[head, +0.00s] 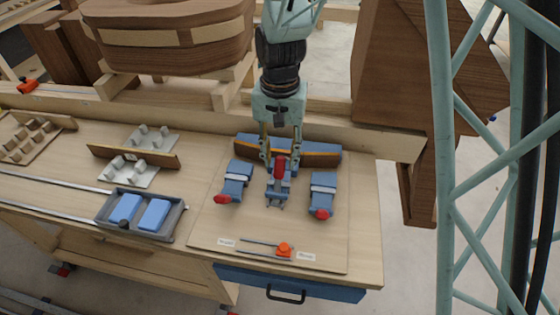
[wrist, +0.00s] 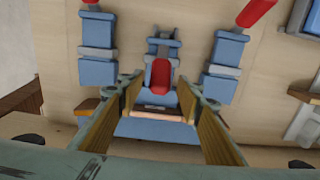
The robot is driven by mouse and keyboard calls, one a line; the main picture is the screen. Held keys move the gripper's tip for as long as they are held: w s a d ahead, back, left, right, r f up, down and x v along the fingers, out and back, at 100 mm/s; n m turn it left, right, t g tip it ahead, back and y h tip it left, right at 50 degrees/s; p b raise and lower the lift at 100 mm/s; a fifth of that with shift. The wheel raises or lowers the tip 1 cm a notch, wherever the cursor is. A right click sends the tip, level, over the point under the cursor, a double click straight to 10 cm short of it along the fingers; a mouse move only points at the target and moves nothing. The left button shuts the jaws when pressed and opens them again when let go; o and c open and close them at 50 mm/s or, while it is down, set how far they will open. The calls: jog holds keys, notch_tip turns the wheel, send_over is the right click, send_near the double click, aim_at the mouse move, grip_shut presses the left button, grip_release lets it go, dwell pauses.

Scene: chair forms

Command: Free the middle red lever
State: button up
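Three blue clamps with red levers stand on the wooden board. The middle clamp (head: 278,187) has its red lever (head: 280,167) raised; this lever also shows in the wrist view (wrist: 160,76). The left clamp's red lever (head: 222,199) and the right clamp's red lever (head: 322,214) point toward the front of the board. My gripper (head: 281,158) is open over the middle clamp. In the wrist view my gripper (wrist: 160,86) has one fingertip on each side of the middle lever, with a visible gap on both sides. Contact is not visible.
A curved blue-and-wood piece (head: 318,154) lies behind the clamps, close to my fingers. A grey tray (head: 180,222) with blue blocks stands at left. An orange slider (head: 284,249) sits at the front. Board space between clamps and slider is clear.

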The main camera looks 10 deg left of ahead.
jog(key=shift+f, duration=0.75)
jog(key=shift+c, duration=0.9)
grip_shut()
